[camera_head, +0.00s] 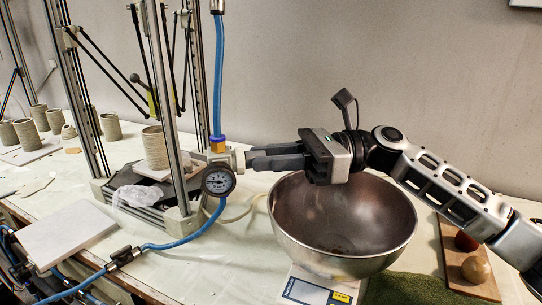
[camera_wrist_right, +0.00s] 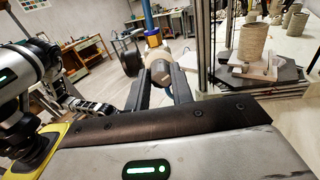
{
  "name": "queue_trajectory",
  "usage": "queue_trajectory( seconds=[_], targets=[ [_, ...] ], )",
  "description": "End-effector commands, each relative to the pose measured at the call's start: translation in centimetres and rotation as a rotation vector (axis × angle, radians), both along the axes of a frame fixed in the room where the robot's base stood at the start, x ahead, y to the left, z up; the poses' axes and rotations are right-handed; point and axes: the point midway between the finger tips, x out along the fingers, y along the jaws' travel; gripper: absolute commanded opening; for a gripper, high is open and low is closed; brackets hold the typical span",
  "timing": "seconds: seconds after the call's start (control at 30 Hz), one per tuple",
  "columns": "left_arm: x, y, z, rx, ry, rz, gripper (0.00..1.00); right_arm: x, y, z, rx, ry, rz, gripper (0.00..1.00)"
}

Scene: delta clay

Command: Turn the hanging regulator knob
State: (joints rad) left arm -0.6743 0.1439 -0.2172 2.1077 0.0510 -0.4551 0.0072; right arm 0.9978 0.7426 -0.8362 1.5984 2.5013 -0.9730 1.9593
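The regulator hangs on a blue hose beside the frame post. It has a round pressure gauge (camera_head: 218,180), a blue-and-yellow collar and a pale knob (camera_head: 238,160) facing right. My right gripper (camera_head: 250,158) comes in from the right, level with the knob, fingers pointing left. Its fingers stand apart, with their tips at the knob. In the right wrist view the knob (camera_wrist_right: 159,68) shows at the tips, between the two fingers (camera_wrist_right: 159,80). I cannot tell whether they touch it. My left gripper is not in view.
A large metal bowl (camera_head: 342,222) stands on a scale below my right gripper. A metal frame with a clay cup (camera_head: 155,147) is left of the regulator. A blue hose (camera_head: 185,238) runs along the table front. A wooden board (camera_head: 452,270) with two balls lies at right.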

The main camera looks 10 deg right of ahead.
Motion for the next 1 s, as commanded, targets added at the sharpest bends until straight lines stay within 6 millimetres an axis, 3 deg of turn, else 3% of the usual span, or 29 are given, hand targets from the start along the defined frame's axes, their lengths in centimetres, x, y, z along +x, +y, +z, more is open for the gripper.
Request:
queue_trajectory(
  seconds=[0.57,0.6,0.63,1.0],
  targets=[
    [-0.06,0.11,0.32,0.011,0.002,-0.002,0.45,0.01,-0.07,-0.02,0.006,-0.125,-0.001,0.01],
    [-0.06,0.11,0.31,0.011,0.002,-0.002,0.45,0.01,-0.07,-0.02,0.006,-0.125,-0.001,0.34],
    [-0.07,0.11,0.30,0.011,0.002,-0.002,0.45,0.01,-0.07,-0.02,0.006,-0.124,-0.001,0.43],
    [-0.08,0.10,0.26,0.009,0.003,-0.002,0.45,0.01,-0.06,-0.01,0.006,-0.124,-0.001,0.45]
  ],
)
